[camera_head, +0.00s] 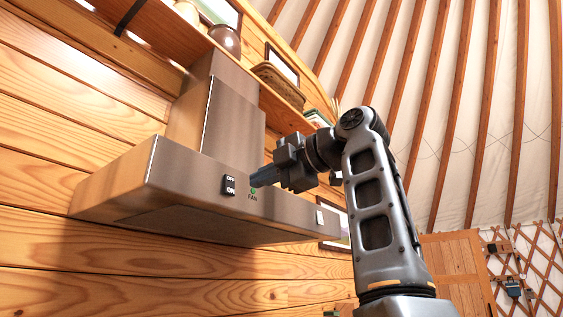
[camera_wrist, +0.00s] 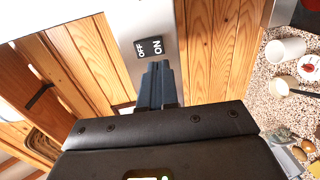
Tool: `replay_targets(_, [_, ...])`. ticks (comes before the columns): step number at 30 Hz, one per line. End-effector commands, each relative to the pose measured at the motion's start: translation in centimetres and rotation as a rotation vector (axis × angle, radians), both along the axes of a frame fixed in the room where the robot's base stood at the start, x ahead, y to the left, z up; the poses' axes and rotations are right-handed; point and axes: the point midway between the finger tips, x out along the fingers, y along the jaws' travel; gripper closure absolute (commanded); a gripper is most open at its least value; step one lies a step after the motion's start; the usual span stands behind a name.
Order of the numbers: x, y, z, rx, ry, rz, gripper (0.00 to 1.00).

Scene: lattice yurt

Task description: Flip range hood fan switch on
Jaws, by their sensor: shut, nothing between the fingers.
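The steel range hood (camera_head: 190,180) is fixed to the plank wall. Its front face has a black fan switch (camera_head: 230,186) marked OFF above and ON below, with a small green light (camera_head: 252,189) and the word FAN to its right. My gripper (camera_head: 256,179) is shut and empty, its tips in front of the hood face just right of the switch. The wrist view shows the switch (camera_wrist: 149,47) just beyond my shut fingertips (camera_wrist: 156,68). I see no clear contact. I cannot tell which half of the switch is pressed in.
A second, pale switch (camera_head: 320,217) sits farther right on the hood front. A wooden shelf (camera_head: 165,70) with a jar (camera_head: 226,40) and a basket (camera_head: 278,80) runs above. In the wrist view a speckled counter (camera_wrist: 262,95) holds a white mug (camera_wrist: 285,51) and other items.

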Motion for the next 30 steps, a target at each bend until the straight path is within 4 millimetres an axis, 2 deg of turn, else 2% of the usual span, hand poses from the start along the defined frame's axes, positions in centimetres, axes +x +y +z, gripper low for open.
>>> replay_targets(6, [2.3, 3.1, -0.2, 0.001, 0.003, 0.003, 1.0])
replay_targets(12, [3.4, 4.5, -0.6, 0.001, 0.001, 0.002, 1.0])
replay_targets(25, [3.7, 4.7, -0.8, 0.001, 0.0, 0.0, 1.0])
replay_targets(30, [3.0, 4.8, -1.3, 0.028, -0.023, -0.004, 1.0])
